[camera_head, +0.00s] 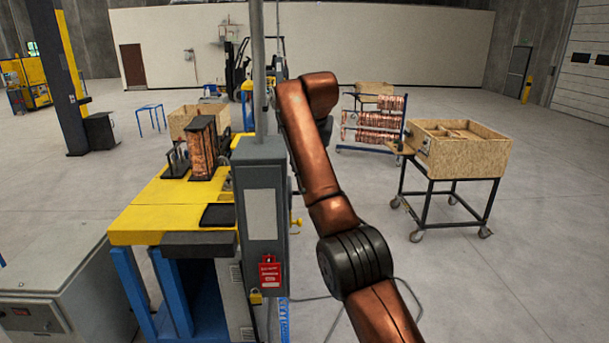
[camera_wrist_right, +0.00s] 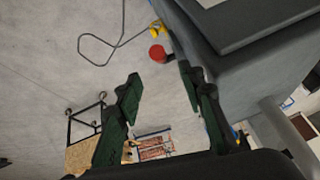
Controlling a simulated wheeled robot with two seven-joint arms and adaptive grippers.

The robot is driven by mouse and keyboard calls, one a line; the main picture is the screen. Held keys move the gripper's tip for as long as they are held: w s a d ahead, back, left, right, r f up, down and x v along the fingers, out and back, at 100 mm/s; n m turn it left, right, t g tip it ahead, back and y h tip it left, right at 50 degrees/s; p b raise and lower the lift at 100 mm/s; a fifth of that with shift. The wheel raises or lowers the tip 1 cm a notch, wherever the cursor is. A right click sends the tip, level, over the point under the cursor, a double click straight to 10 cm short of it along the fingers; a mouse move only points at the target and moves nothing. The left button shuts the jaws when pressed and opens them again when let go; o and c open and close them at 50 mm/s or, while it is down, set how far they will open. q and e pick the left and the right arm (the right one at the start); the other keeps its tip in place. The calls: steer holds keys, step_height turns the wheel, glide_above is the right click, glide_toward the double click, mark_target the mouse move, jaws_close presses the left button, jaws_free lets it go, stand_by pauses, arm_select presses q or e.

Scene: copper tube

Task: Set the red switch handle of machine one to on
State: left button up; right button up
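The grey switch box (camera_head: 262,200) stands on a post at the front of the yellow-topped machine. In the right wrist view, the red round handle end (camera_wrist_right: 157,53) sits on a short dark stem at the side of the grey box (camera_wrist_right: 240,45). The handle is not seen in the head view. My right gripper (camera_wrist_right: 160,78) is open and empty, its green fingers apart, with the red handle just beyond the fingertips and not between them. In the head view my right arm (camera_head: 315,150) reaches past the box, and its gripper is hidden. My left gripper is not in view.
A red tag (camera_head: 269,272) and a yellow padlock (camera_head: 255,297) are on the box's near side. The yellow table (camera_head: 150,215) lies to its left. A wooden crate on a wheeled cart (camera_head: 460,155) stands at the right. The floor between is mostly clear, with a loose cable.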

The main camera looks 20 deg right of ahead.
steer(key=shift+s+r, duration=0.2)
steer(key=shift+r, duration=0.15)
steer(key=shift+c, duration=0.3)
